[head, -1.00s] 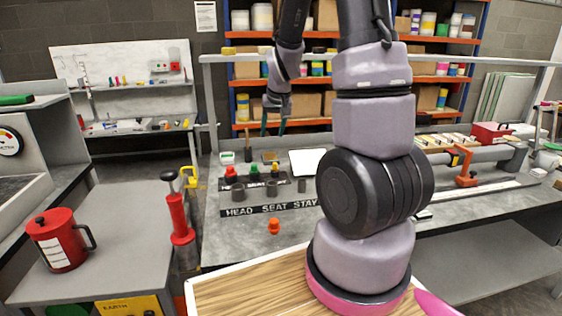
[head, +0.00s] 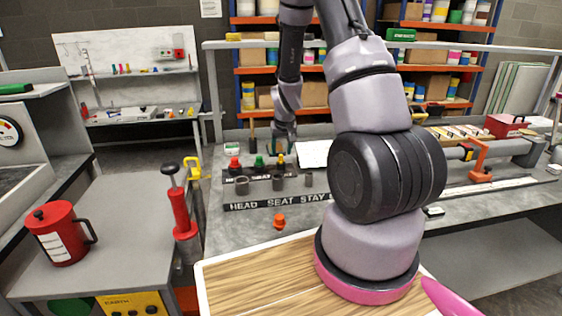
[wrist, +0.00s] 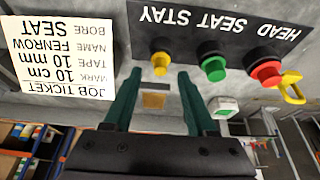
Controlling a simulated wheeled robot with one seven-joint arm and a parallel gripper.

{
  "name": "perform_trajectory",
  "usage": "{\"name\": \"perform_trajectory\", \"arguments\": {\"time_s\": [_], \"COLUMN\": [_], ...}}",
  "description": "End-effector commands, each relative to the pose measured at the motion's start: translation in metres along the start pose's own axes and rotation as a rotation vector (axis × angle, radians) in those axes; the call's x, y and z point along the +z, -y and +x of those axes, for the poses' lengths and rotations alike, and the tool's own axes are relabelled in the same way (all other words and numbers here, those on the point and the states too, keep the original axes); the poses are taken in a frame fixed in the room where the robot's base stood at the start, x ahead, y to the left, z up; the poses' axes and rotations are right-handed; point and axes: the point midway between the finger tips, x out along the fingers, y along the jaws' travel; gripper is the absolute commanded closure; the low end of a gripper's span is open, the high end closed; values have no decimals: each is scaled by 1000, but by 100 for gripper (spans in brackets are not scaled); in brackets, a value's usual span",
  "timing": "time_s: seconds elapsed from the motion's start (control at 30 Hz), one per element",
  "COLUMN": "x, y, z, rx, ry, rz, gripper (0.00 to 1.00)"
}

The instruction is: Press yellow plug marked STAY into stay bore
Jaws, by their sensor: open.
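The yellow plug (head: 281,161) stands at the right end of a plug row on a black lettered holder, beside the green plug (head: 259,161) and red plug (head: 234,163). In the wrist view the yellow plug (wrist: 160,62) stands by the STAY lettering, just beyond and between my fingertips. My gripper (wrist: 159,75) is open and empty, its two green fingers apart. In the head view my gripper (head: 285,140) hangs just behind the yellow plug. Three grey bores stand in front of the plugs; the stay bore (head: 308,180) is the rightmost, above the STAY lettering.
A label strip (head: 270,203) reading HEAD SEAT STAY runs before the bores. An orange piece (head: 279,221) lies in front of it. A job ticket (wrist: 60,60) reads BORE SEAT. A small brown square (wrist: 153,101) lies between my fingers. A rail fixture (head: 490,150) stands at right.

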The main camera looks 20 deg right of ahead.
Motion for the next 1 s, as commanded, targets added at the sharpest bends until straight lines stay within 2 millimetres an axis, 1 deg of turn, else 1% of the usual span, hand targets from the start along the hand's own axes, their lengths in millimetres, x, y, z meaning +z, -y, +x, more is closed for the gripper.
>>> {"name": "perform_trajectory", "arguments": {"time_s": [0.03,0.13,0.23,0.4,0.43,0.47,0.5,0.57,0.6,0.87,1.0], "x": [1,0,0,0,0,0,0,0,0,0,-4], "y": [0,0,0,0,0,0,0,0,0,0,0], "z": [8,18,22,22,22,22,22,22,22,22,13], "rx": [1,1,0,0,0,0,0,0,0,0,0], "ry": [4,1,0,0,0,0,0,0,0,0,-2], "rz": [1,0,0,0,0,0,0,0,0,0,0], "gripper": [43,43,43,43,47,58,74,97,100,100,100]}}
